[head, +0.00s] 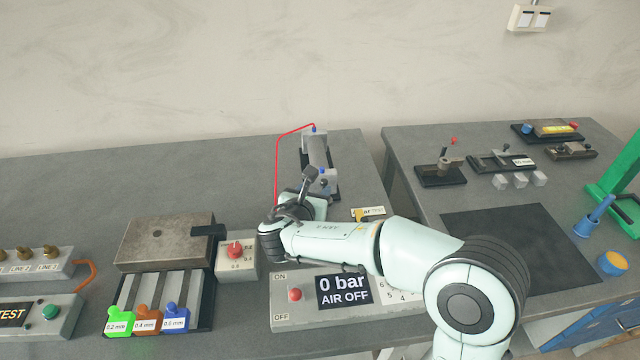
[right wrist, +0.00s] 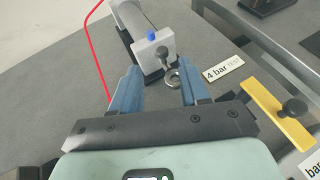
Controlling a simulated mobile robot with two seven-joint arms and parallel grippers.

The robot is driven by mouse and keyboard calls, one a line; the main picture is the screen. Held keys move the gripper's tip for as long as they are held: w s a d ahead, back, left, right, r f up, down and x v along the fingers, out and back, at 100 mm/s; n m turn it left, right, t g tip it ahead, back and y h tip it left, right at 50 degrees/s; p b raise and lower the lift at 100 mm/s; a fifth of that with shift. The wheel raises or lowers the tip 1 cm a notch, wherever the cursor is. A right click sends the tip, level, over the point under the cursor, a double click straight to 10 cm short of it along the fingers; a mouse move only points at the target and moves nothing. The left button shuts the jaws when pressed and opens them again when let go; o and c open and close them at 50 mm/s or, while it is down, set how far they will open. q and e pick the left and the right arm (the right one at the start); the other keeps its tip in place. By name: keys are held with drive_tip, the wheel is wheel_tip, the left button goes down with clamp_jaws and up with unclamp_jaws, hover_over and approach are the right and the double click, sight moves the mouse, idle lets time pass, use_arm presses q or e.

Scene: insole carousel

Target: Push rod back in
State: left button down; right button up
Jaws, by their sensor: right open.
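A grey pneumatic cylinder (head: 317,150) with blue fittings lies on a dark base at the back of the left table. It also shows at the top of the right wrist view (right wrist: 135,25). Its short rod (right wrist: 168,65) sticks out of the near end block and ends in a metal ring. My right gripper (right wrist: 157,88) is open, with its blue fingers on either side of the rod end and apart from it. In the head view my right gripper (head: 308,203) is partly hidden by its own wrist. My left gripper is not in view.
A red hose (head: 277,165) runs beside the cylinder. A control box with a display reading 0 bar, AIR OFF (head: 343,290) stands below my right forearm. A "4 bar" label (right wrist: 223,69) and a yellow plate (right wrist: 275,112) lie to the right of my gripper.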

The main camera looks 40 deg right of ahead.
drive_tip(key=v, duration=0.6)
idle(0.4)
